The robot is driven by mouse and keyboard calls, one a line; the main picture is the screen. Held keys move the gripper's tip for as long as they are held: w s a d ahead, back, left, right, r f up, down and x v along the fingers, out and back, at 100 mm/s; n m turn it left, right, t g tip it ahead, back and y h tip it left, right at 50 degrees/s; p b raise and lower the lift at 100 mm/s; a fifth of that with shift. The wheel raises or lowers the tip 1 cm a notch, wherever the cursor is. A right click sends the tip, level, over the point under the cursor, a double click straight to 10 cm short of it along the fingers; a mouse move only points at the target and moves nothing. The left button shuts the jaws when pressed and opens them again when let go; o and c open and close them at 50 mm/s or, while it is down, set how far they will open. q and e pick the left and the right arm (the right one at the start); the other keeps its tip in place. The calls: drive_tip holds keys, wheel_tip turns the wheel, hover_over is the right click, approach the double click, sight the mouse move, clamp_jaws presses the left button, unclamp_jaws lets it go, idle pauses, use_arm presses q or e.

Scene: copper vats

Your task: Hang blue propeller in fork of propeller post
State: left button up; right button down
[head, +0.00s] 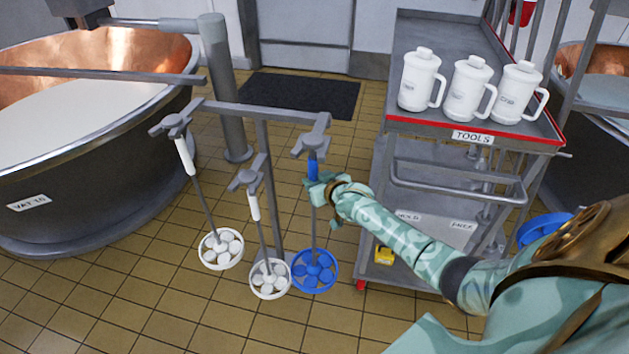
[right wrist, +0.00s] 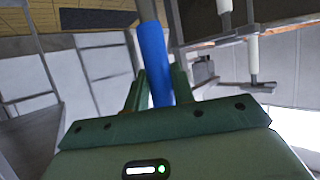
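The blue propeller (head: 314,271) hangs nearly upright at the right arm of the propeller post (head: 265,135). The top of its blue handle (head: 313,168) is at the right fork (head: 317,138); whether it is seated there I cannot tell. My right gripper (head: 319,187) is at the lower part of this handle. In the right wrist view, the blue handle (right wrist: 154,60) lies between my fingers (right wrist: 158,90), which appear closed against it. Two white propellers (head: 221,248) (head: 270,278) hang from the other forks. My left gripper is out of view.
A tool cart (head: 400,121) with three white jugs (head: 466,88) stands to the right of the post. A copper vat (head: 100,190) is at the left. Another blue ringed object (head: 540,229) shows partly behind my body at the right. A dark mat (head: 300,93) lies behind.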

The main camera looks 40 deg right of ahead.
drive_tip(key=c, duration=1.1)
unclamp_jaws()
drive_tip(key=shift+d, duration=0.1)
drive_tip(key=shift+f, duration=0.15)
drive_tip(key=p+v, duration=0.6)
drive_tip(key=v, duration=1)
drive_tip(key=shift+r+p, duration=0.2)
drive_tip(key=shift+p, duration=0.1)
drive_tip(key=shift+s, duration=0.1)
